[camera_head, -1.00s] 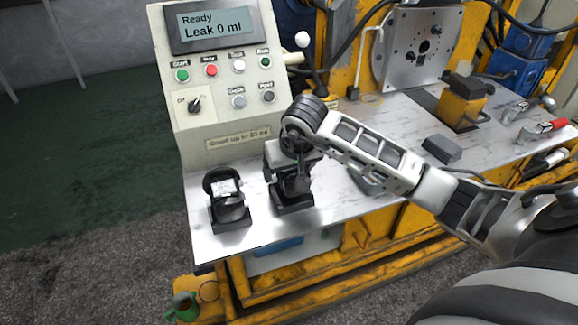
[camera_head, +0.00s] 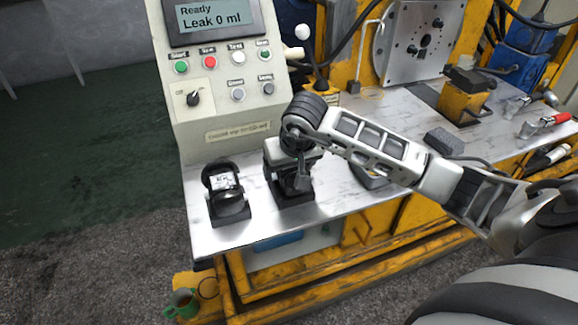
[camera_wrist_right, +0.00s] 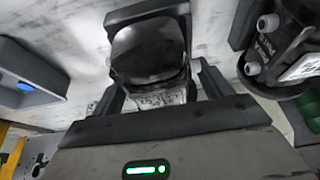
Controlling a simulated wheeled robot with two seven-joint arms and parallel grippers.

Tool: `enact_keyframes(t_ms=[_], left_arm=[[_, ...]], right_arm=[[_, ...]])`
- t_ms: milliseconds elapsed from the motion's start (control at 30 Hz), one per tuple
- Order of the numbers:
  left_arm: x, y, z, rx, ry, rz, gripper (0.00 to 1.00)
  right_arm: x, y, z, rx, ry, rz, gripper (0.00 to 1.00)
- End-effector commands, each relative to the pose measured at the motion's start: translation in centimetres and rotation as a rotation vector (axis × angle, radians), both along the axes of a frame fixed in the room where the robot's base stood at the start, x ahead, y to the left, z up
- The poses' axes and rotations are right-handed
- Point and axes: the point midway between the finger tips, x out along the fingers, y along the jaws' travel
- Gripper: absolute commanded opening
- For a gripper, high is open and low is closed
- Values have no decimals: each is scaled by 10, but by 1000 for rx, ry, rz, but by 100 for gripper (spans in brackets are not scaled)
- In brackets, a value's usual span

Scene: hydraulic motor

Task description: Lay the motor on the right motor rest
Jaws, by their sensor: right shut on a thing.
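My right gripper (camera_head: 292,178) points down over the right motor rest (camera_head: 296,200), a dark block on the bench's front part. It is shut on the motor (camera_wrist_right: 148,55), a dark rounded body with a pale label, seen between the fingers in the right wrist view. The arm and gripper hide most of this motor in the head view. It is very low over the rest; I cannot tell whether it touches. Another dark unit with a white label (camera_head: 224,183) sits on a dark rest to the left. My left gripper is not in view.
A control box (camera_head: 222,130) stands behind, its screen reading "Ready, Leak 0 ml". A yellow block (camera_head: 464,101) and a small dark block (camera_head: 444,142) are to the right. A grey tray (camera_wrist_right: 28,75) lies beside the gripper.

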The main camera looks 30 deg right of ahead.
Motion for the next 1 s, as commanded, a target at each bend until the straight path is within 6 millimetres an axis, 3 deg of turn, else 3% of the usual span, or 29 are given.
enact_keyframes(t_ms=[900, 933, 1000], left_arm=[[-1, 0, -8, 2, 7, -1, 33], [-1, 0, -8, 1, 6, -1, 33], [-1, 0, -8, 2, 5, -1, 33]], right_arm=[[2, 0, 0, 0, -11, 0, 23], [2, 0, 0, 1, -12, -1, 86], [2, 0, 0, 1, -10, 0, 100]])
